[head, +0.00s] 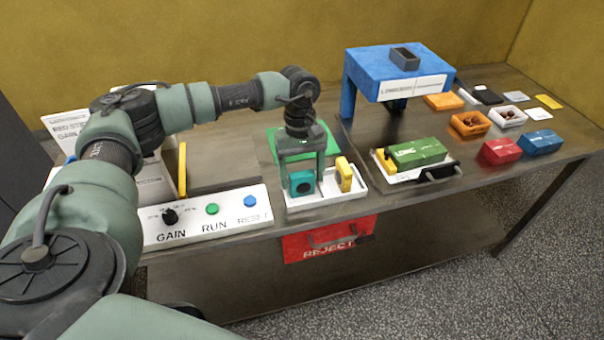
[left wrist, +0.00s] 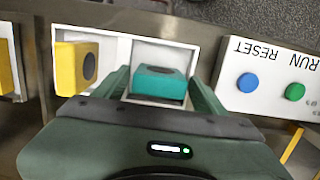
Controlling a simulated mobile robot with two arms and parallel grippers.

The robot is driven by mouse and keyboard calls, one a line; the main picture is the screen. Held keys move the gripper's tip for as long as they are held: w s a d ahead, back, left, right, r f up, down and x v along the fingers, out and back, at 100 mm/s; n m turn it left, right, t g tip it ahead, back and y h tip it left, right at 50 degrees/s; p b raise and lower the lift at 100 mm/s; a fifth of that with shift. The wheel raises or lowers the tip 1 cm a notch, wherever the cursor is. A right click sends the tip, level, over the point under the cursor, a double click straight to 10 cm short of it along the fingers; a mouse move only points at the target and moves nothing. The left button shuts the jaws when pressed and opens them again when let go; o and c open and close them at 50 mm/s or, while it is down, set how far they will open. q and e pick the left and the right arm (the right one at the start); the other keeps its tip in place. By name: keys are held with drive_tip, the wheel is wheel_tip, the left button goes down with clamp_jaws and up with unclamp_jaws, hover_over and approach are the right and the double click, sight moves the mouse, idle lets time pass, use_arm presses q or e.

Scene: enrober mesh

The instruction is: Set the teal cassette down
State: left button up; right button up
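The teal cassette (head: 302,184) is a small block with a dark round hole. It stands upright at the left side of a white two-part tray (head: 336,198) near the table's front edge. My left gripper (head: 302,176) points down with one finger against each side of the cassette, and appears shut on it. In the left wrist view the teal cassette (left wrist: 160,86) shows between the fingers, in the compartment beside the yellow cassette (left wrist: 76,67). Whether its underside touches the tray floor is hidden. My right gripper is not in view.
A control panel (head: 185,232) with a knob and buttons is left of the tray. A red reject bin (head: 330,240) hangs below. Right are a tray with a green block (head: 418,153), a blue stand (head: 375,66) and several small boxes. A green mat (head: 326,146) lies behind.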

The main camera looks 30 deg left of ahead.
use_arm(q)
drive_tip(key=shift+r, duration=0.1)
drive_tip(key=shift+r, duration=0.2)
wheel_tip(320, 180, up, 12)
drive_tip(key=w+a+b, duration=0.1)
drive_tip(key=b, duration=0.2)
drive_tip(key=shift+f, duration=0.15)
